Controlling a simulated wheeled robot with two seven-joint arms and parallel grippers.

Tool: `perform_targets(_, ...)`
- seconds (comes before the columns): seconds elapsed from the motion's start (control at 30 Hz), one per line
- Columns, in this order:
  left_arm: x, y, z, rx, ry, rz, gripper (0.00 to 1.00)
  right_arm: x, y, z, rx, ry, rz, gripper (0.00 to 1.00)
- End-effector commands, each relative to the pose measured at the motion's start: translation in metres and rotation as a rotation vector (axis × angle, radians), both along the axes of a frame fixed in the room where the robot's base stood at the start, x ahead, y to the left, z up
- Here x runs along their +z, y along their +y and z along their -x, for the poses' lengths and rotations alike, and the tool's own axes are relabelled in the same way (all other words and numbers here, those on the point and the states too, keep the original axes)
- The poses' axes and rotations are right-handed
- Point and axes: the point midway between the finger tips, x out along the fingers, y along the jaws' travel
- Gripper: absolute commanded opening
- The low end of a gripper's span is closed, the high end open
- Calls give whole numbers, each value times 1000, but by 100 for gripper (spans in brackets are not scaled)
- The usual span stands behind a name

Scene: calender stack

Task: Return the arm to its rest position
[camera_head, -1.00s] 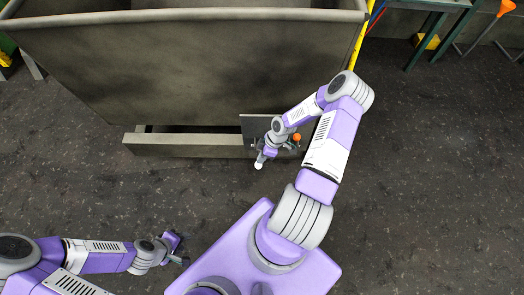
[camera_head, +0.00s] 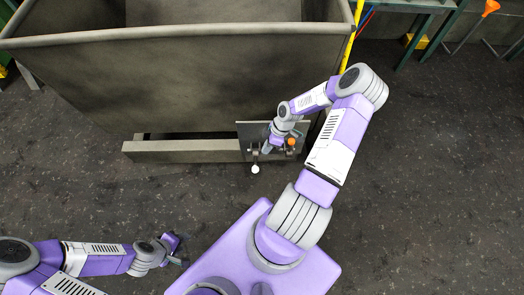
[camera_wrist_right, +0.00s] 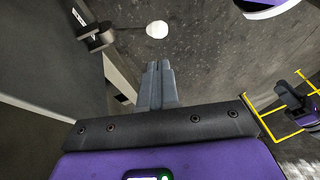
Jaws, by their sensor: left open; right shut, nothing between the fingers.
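My right gripper (camera_head: 267,147) is at the grey control plate (camera_head: 296,130) on the front of the large grey bin (camera_head: 190,90). Its two fingers are shut together with nothing between them in the right wrist view (camera_wrist_right: 157,85). A lever with a white ball knob (camera_head: 255,169) hangs just below it; the knob also shows in the wrist view (camera_wrist_right: 157,30), apart from the fingertips. An orange knob (camera_head: 291,141) sits to the right of the gripper. My left gripper (camera_head: 182,249) is open and empty at the lower left, above the floor.
A low beam (camera_head: 180,152) runs along the foot of the bin. The dark floor (camera_head: 110,200) between the bin and my base is clear. A yellow post (camera_head: 350,45) stands at the bin's right side, and a green-legged table (camera_head: 415,45) stands at the back right.

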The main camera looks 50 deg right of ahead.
Motion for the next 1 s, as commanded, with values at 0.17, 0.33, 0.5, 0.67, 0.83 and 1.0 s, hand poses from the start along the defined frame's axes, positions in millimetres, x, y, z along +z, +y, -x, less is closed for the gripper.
perform_targets(0.17,9,0,0,0,0,0,43,22,-7,5,0,-1,1,0)
perform_targets(0.33,10,0,0,0,0,0,43,26,-8,7,0,0,-1,0)
perform_targets(0.5,10,0,0,0,0,0,43,26,-7,7,0,-1,-2,0)
perform_targets(0.67,10,0,0,0,0,0,43,24,22,-6,-34,14,-34,0)
perform_targets(0.83,10,0,0,0,0,0,43,20,108,-25,-172,98,-114,0)
perform_targets(1.0,10,0,0,0,0,0,43,17,190,-20,-364,235,-150,0)
